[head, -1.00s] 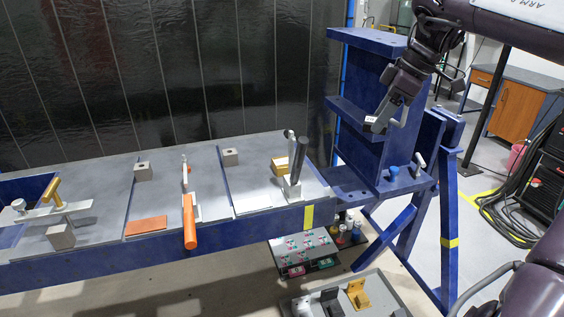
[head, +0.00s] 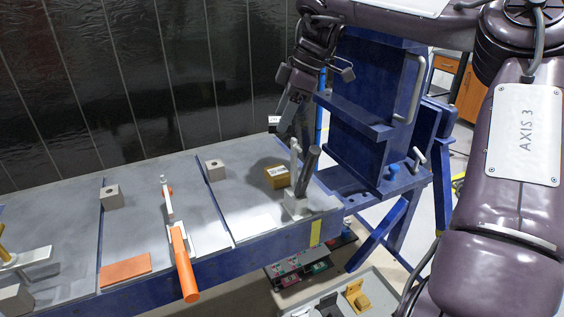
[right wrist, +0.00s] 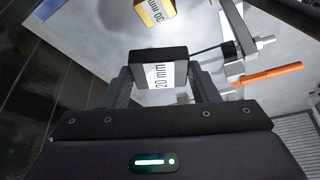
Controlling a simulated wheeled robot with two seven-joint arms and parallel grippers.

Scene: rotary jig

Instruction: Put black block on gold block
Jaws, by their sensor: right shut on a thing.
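The gold block (head: 277,177) lies on the right panel of the blue bench, just left of an upright clamp. Its label also shows at the top of the right wrist view (right wrist: 155,12). My right gripper (head: 280,118) is shut on the black block (right wrist: 158,70), with one finger on each side of it and its white "20 mm" label facing the camera. In the head view the black block (head: 273,123) is held in the air above the gold block and apart from it. My left gripper is not in view.
A grey toggle clamp (head: 298,190) stands close to the right of the gold block. A tall blue frame (head: 365,110) rises behind it on the right. Orange-handled clamp (head: 183,262) and small grey blocks (head: 214,169) sit further left.

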